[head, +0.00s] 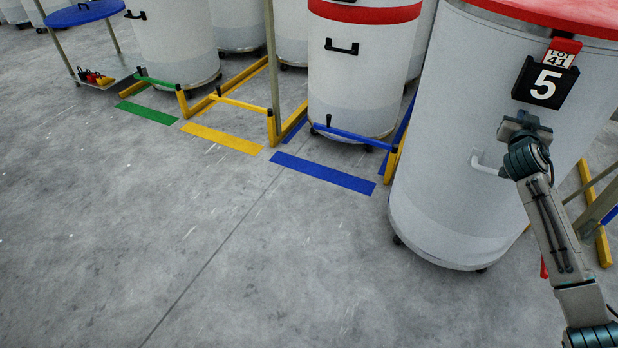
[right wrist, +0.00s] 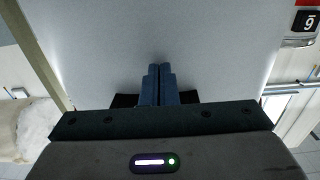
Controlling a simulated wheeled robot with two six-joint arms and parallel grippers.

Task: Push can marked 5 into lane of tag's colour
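The can marked 5 (head: 445,130) is a big white drum with a red top, upright on casters at the right of the head view. Its black plate (head: 530,88) reads 5, and a red tag (head: 567,46) with a white LOT 41 label sits above it. My right gripper (head: 520,126) is at the can's side, just below the plate. In the right wrist view its two fingers (right wrist: 160,70) are together, with the pale can wall (right wrist: 210,40) filling the view ahead; I cannot tell whether they touch it. My left gripper is out of view.
Lanes with green (head: 147,112), yellow (head: 221,138) and blue (head: 322,172) floor strips lie left of the can. A white can with a red band (head: 355,85) stands in the blue lane. A small red piece (head: 544,268) shows behind my arm. The front floor is clear.

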